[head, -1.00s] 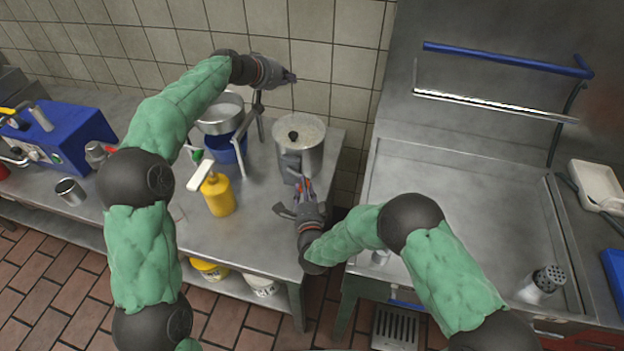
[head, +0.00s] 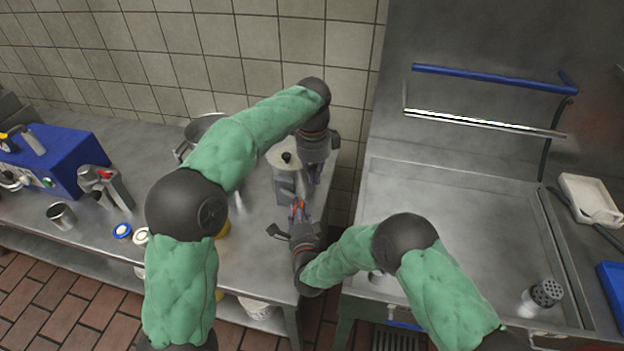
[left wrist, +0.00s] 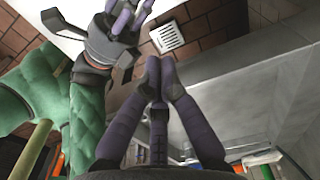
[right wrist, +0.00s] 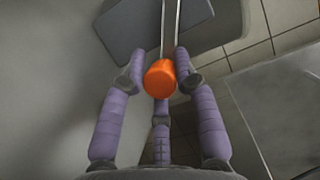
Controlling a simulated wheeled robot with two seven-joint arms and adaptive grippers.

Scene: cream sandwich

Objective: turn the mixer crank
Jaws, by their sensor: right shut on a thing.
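My left gripper (head: 314,178) hangs over the mixer's right side, fingers down. In the left wrist view its fingertips (left wrist: 153,68) meet with nothing between them. My left gripper and arm hide part of the mixer.
A blue machine (head: 62,160) and a metal cup (head: 61,215) stand on the counter at left. A metal bowl (head: 203,126) is partly behind my left arm. A steel griddle-like surface (head: 470,225) lies right of a gap beside the counter.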

